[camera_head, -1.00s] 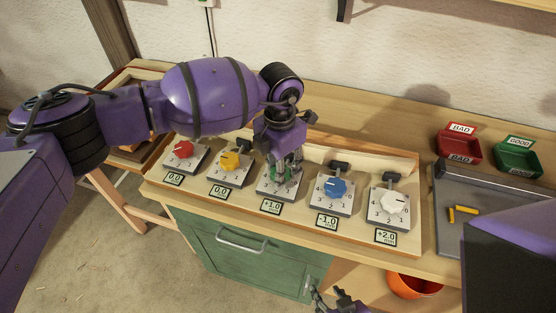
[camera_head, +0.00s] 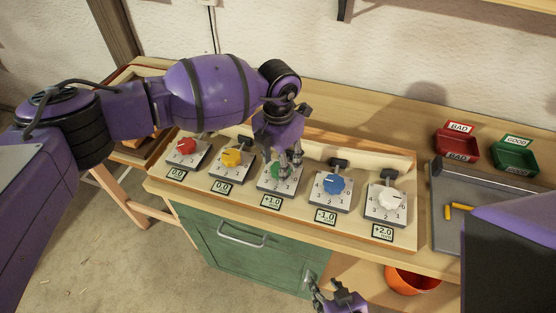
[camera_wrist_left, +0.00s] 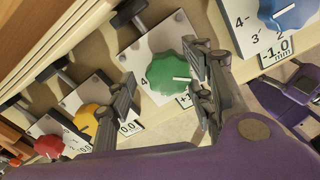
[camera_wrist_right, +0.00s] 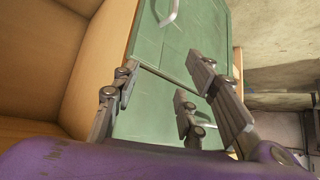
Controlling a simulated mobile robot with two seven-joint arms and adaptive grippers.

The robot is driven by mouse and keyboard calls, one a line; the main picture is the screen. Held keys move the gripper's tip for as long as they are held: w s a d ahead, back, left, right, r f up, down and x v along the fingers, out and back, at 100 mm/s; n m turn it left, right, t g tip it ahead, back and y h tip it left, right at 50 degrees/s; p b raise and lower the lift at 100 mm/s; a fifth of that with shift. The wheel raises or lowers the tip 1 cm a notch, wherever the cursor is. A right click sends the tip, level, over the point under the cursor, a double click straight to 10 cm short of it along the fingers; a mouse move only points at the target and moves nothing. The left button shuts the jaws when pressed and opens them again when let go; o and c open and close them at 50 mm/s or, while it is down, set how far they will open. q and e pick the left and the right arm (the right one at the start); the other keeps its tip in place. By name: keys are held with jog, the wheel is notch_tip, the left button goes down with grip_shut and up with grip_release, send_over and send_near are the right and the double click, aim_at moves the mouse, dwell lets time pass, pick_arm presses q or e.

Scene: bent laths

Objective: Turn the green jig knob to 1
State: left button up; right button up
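The green jig knob (camera_head: 277,170) is on the middle plate, with a display (camera_head: 271,202) below it reading +1.0. In the left wrist view the green knob (camera_wrist_left: 178,68) shows a white pointer line, and a 4 is readable on its plate; the other digits are hidden or unclear. My left gripper (camera_head: 291,160) is just above the knob's right side.
Red (camera_head: 186,146), yellow (camera_head: 231,157), blue (camera_head: 334,184) and white (camera_head: 389,197) knobs flank the green one, each with a small black clamp behind. A grey tray (camera_head: 440,225) with yellow pieces lies to the right. Red (camera_head: 457,143) and green (camera_head: 516,155) bins stand behind.

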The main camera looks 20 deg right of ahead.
aim_at(278, 165)
pick_arm(q)
jog(key=shift+f, duration=0.1)
notch_tip(278, 165, up, 12)
dwell(0.6)
